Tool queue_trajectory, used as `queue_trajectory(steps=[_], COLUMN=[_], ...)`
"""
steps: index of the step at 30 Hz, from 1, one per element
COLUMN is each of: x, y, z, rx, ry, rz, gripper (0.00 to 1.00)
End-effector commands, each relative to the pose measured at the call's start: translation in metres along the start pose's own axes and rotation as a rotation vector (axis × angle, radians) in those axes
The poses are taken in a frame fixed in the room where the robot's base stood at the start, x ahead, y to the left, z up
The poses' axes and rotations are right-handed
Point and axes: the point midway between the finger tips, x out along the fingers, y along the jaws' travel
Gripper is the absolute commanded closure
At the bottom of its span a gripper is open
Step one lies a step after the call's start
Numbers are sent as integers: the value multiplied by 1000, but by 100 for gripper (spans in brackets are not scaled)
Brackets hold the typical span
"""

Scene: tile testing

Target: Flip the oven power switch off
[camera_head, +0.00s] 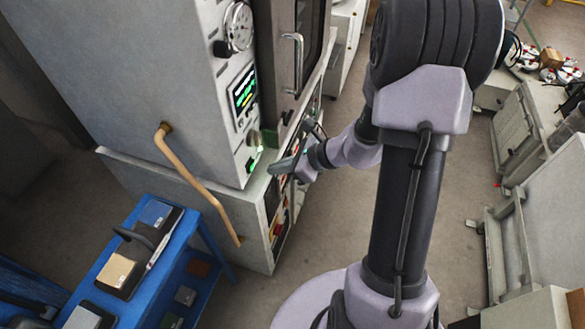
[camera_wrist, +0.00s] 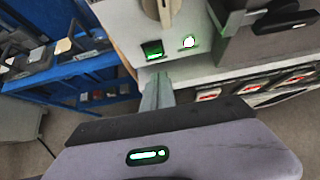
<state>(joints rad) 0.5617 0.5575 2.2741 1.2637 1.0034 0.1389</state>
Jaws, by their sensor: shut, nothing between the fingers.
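The oven (camera_head: 170,80) is a tall grey cabinet with a dial and a green-lit display on its front. Low on its front is a small dark switch with a green glow (camera_head: 250,164); it also shows in the wrist view (camera_wrist: 153,50), beside a bright green-white lamp (camera_wrist: 188,42). My gripper (camera_head: 276,168) is shut and empty, just in front of the lower oven panel. In the wrist view its closed fingers (camera_wrist: 158,82) point toward the switch, with the tips just below it in the picture. I cannot tell whether they touch the panel.
A bent copper-coloured pipe (camera_head: 188,182) sticks out at the oven's left side. A blue cart (camera_head: 190,222) with tiles stands at the lower left. A lower panel with red-marked parts (camera_wrist: 253,101) lies under the oven ledge. Open floor (camera_head: 320,220) is to the right.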

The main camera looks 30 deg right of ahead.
Motion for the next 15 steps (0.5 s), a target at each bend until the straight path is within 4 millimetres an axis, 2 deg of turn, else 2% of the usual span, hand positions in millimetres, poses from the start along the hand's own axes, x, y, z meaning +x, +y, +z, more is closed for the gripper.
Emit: queue_trajectory(steps=[6,15], x=[20,24], y=[0,0], z=[23,29], rx=[-4,-2], ry=[-1,-1], rz=[-1,-1], gripper=[100,100])
